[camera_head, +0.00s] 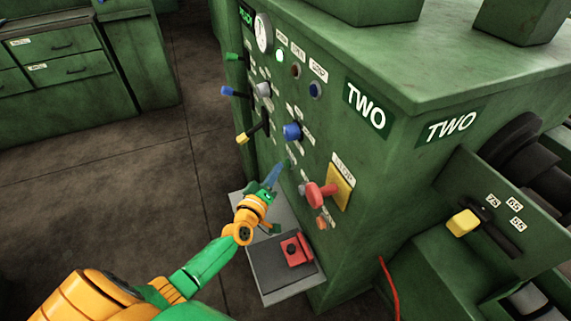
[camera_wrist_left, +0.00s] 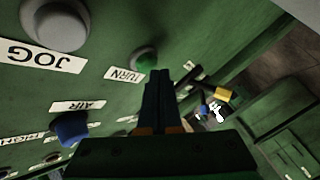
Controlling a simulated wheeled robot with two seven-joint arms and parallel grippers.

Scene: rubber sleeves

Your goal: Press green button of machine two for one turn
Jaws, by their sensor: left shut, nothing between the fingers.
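Machine two is the green cabinet marked TWO (camera_head: 367,105), with its control panel facing my left arm. In the left wrist view a green button (camera_wrist_left: 145,60) stands on the panel beside a TURN label (camera_wrist_left: 124,75). My left gripper (camera_wrist_left: 158,74) is shut and empty, its dark fingertips close to the button in the picture; I cannot tell whether they touch it. In the head view the left gripper (camera_head: 276,175) points at the lower panel, and the button there is small and hard to make out. My right gripper is not in view.
A red box (camera_head: 296,249) rests on a grey tray below. A grey knob (camera_wrist_left: 58,22) bears a JOG label.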

